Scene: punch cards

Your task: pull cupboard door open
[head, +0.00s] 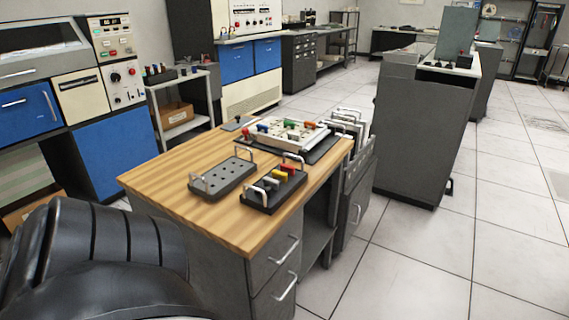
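Several cupboard fronts show in the head view, and I cannot tell which one the task means. A blue front (28,112) with a metal handle is at the far left, in a grey console. Two blue fronts (236,62) (267,55) sit side by side in a cabinet at the back and look shut. Neither of my grippers shows in this view.
The wooden desk (160,190) holds trays with handles and coloured pegs; its grey drawers (275,257) look shut. A black ribbed shape, seemingly a chair (95,255), fills the lower left. A dark grey cabinet (422,140) stands right of the desk. Tiled floor (430,260) is clear at right.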

